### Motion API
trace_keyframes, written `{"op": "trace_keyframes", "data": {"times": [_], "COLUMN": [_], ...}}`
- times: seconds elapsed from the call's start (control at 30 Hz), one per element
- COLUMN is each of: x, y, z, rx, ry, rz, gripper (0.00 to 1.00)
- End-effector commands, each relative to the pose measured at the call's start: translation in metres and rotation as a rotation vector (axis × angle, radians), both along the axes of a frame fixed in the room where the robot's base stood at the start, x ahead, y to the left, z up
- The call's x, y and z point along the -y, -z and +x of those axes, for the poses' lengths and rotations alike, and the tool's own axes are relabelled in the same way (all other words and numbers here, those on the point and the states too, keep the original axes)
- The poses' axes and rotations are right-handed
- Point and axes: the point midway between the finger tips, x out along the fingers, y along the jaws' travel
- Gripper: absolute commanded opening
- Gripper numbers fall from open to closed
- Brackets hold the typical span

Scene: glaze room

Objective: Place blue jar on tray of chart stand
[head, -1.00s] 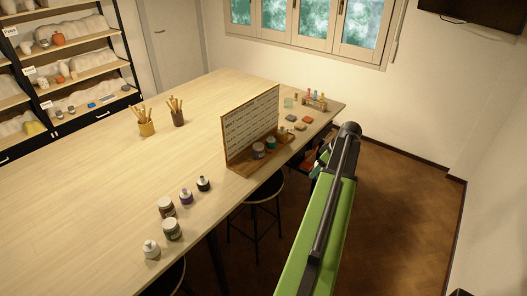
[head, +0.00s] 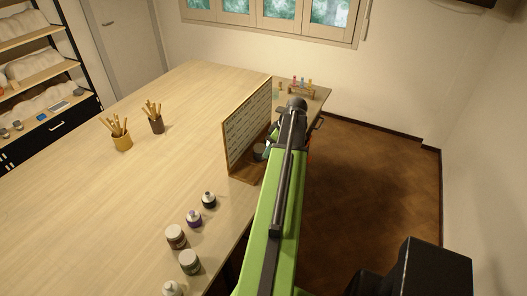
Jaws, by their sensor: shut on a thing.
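The chart stand (head: 248,127) stands near the right edge of the long table. Its upright board carries rows of print, and its wooden tray (head: 243,173) runs along the foot on the right side. A dark jar (head: 259,152) shows on the tray, partly behind my arm. My green arm reaches forward over the table's right edge, and its dark far joint covers the right end of the tray. My gripper and anything in it are hidden behind the arm. I cannot make out the blue jar.
Several jars and bottles stand in front of the stand, among them a purple-banded bottle (head: 194,219) and a brown jar (head: 176,237). Two brush pots (head: 122,140) stand farther left. A rack of coloured vials (head: 301,88) is at the far end. Floor on the right is clear.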

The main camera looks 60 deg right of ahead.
Motion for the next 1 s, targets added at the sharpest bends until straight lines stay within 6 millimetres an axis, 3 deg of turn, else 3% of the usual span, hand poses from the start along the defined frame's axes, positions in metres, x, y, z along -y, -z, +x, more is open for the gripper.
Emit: {"op": "trace_keyframes", "data": {"times": [0.3, 0.7, 0.83, 1.0], "x": [0.006, -0.024, -0.028, -0.029], "y": [0.006, 0.066, 0.071, 0.072], "z": [-0.009, 0.074, 0.088, 0.090], "rx": [0.000, 0.001, 0.001, 0.000], "ry": [0.021, 0.028, 0.031, 0.031], "rz": [0.000, 0.001, 0.000, 0.000], "gripper": [0.05, 0.05, 0.05, 0.05]}}
